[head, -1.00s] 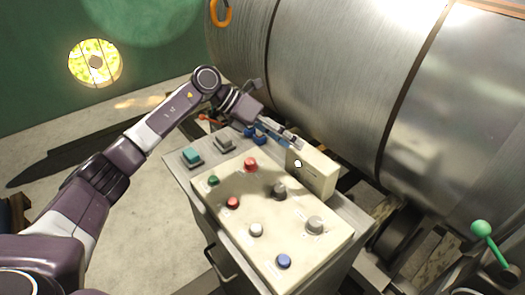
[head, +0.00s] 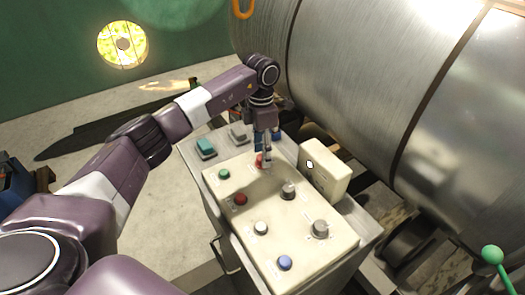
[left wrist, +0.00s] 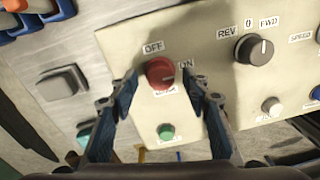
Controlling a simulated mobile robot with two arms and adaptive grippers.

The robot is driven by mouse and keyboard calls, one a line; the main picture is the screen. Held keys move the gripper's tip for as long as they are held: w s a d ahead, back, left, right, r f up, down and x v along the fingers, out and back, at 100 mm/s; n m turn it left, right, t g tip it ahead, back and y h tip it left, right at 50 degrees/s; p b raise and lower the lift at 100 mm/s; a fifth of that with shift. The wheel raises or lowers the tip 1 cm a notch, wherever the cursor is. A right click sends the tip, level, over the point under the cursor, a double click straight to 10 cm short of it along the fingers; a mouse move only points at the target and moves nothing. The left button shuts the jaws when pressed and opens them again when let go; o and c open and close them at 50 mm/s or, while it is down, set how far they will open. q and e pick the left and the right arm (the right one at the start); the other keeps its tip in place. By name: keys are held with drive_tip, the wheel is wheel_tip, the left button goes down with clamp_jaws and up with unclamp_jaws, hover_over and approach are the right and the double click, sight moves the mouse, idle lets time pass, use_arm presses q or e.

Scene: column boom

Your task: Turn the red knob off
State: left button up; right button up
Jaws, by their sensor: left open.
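The red knob (head: 259,161) is on the far part of the cream control panel (head: 262,225), partly hidden by my left gripper (head: 265,152) in the head view. In the left wrist view the red knob (left wrist: 160,71) lies between the two blue fingers of my left gripper (left wrist: 160,80). The fingers are open, one on each side, with gaps to the knob. An OFF label (left wrist: 153,48) is at its upper left and an ON label (left wrist: 186,65) at its right. The knob's mark seems to point toward ON. My right gripper is not in view.
The panel also bears a grey REV/FWD knob (left wrist: 254,49), a green button (left wrist: 166,132), a darker red button (head: 240,199) and several others. A cream box (head: 324,170) stands at the panel's right edge. A large metal cylinder (head: 370,80) is behind.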

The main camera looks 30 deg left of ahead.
use_arm(q)
drive_tip(key=shift+f, duration=0.4)
drive_tip(key=c, duration=1.2)
drive_tip(key=shift+o, duration=0.2)
